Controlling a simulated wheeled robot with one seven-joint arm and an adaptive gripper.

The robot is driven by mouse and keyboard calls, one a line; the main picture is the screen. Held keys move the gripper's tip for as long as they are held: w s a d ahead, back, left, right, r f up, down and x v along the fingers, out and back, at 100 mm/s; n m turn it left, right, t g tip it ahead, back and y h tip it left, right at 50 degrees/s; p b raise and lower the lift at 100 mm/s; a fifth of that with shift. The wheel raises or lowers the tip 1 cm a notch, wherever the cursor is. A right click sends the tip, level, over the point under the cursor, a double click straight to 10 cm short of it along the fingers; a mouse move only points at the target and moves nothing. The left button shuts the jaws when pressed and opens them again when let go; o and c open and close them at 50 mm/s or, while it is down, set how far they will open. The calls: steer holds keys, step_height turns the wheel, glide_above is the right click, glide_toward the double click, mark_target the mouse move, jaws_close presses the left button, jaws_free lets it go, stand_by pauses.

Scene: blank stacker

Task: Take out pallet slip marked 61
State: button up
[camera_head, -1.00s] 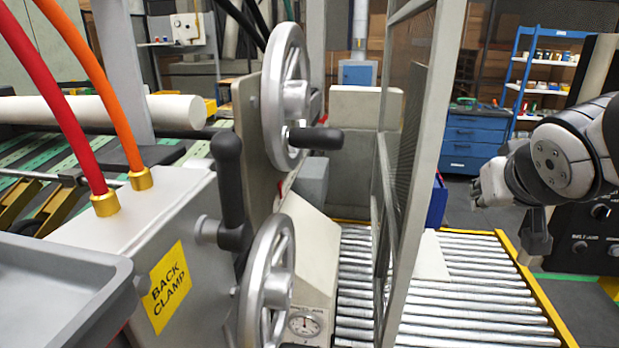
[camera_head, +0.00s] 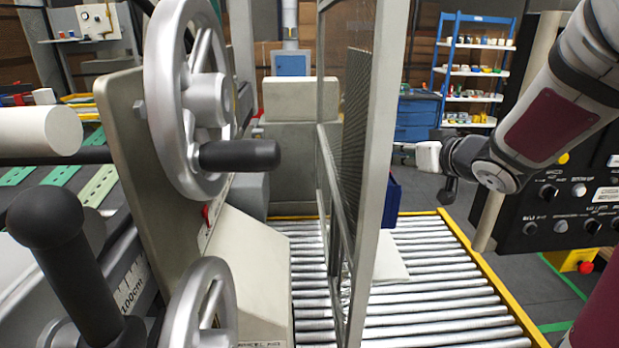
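No marking 61 is readable in any view, and I cannot pick out a pallet slip for certain. A blue holder or box (camera_head: 392,203) shows partly behind the mesh guard's post. Below it a pale flat panel (camera_head: 391,262) stands over the rollers, partly hidden by the same post; no writing on it is visible. My gripper (camera_head: 427,156) is at the right of the guard, above the roller conveyor and pointing left. It is apart from the panel and higher than the blue holder. Its fingers are too small to tell whether they are open or shut.
The mesh guard (camera_head: 375,150) stands close in front. Handwheels (camera_head: 207,100) and a black lever (camera_head: 65,250) crowd the left. The roller conveyor (camera_head: 450,290) has a yellow side rail. A black control panel (camera_head: 565,205) stands at the right, with blue shelves (camera_head: 475,70) behind.

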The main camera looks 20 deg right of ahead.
steer(key=b+x, duration=0.2)
steer(key=x, duration=0.8)
steer(key=shift+w+a+f, duration=0.15)
steer(key=shift+w+f, duration=0.05)
steer(key=shift+w, duration=0.15)
steer(key=shift+r, duration=0.1)
jaws_close()
